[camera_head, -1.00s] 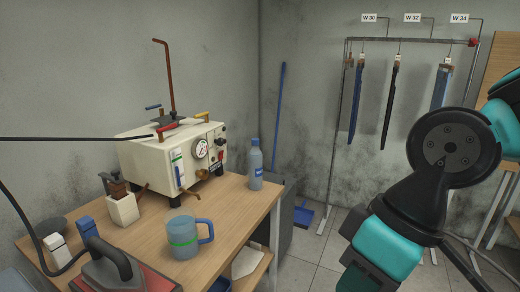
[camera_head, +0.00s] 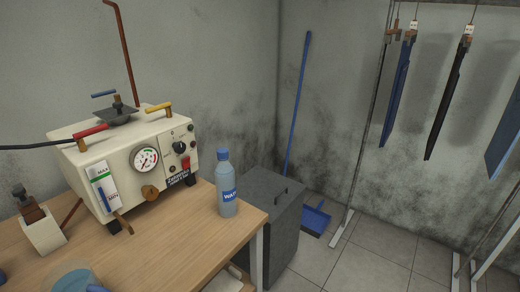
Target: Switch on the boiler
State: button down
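The boiler (camera_head: 118,182) is a cream box on the wooden table at the left. Its front has a round pressure gauge (camera_head: 145,158), a MAX/MIN level window (camera_head: 104,188), a black knob (camera_head: 180,147) and a red switch (camera_head: 185,165) at the right end. Whether the switch is on or off is too small to tell. A brass knob (camera_head: 150,192) sits low on the front. My gripper and arm are out of view.
A water bottle (camera_head: 226,186) stands on the table (camera_head: 185,236) right of the boiler. A grey lidded bin (camera_head: 270,205) and blue dustpan (camera_head: 315,219) stand beyond the table. Trousers (camera_head: 452,95) hang on a rack at right. The tiled floor (camera_head: 375,262) at front right is clear.

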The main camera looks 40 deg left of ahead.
aim_at(186, 161)
jog(key=z, duration=0.15)
jog(key=i, duration=0.95)
jog(key=u, duration=0.5)
jog(key=i, duration=0.7)
jog(key=u, duration=1.2)
jog(key=i, duration=0.5)
jog(key=u, duration=0.55)
